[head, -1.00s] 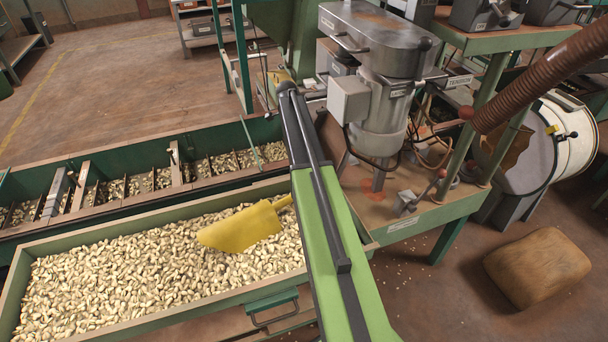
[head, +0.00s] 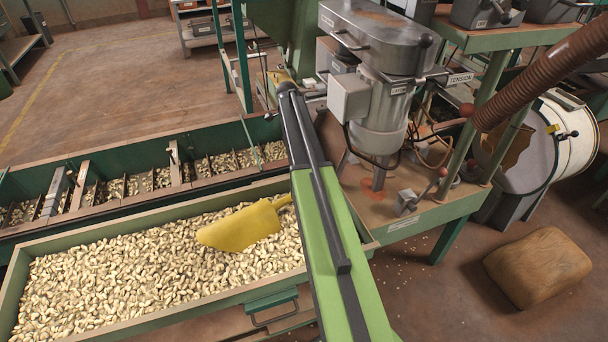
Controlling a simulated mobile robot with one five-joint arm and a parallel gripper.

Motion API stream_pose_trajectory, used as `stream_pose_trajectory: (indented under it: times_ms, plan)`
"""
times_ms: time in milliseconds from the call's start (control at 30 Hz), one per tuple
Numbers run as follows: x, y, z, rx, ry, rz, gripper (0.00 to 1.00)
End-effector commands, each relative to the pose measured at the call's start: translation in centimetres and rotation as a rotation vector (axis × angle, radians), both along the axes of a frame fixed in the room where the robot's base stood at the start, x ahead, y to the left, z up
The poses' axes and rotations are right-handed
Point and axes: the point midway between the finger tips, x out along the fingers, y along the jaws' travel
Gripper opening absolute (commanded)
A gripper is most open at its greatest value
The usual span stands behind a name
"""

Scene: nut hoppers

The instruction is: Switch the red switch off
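A small grey box (head: 406,202) stands on the front of the green-legged machine bench, right of centre. A lever with a dark red knob (head: 442,172) rises beside it. Another dark red knob (head: 467,110) sits higher, near the brown hose. I cannot tell for sure which of these is the red switch, or its on or off position. My green and black arm reaches from the bottom edge up to the left side of the machine. My gripper does not show clearly at its far end.
A grey mixer-like machine (head: 382,105) stands on the bench (head: 440,212). A long tray (head: 150,215) of nuts with a yellow scoop (head: 240,227) lies left of my arm. A brown sack (head: 538,267) lies on the floor at right. A ribbed hose (head: 540,80) crosses the upper right.

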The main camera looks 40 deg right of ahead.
Motion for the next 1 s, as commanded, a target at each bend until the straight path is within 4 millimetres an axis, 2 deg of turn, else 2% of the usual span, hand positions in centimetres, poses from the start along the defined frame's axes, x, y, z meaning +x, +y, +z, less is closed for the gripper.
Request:
stream_pose_trajectory:
  times_ms: [700,867,1000]
  plan:
    - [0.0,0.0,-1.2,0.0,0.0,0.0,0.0]
    - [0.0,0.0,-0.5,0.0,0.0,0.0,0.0]
    - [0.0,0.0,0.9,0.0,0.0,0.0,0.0]
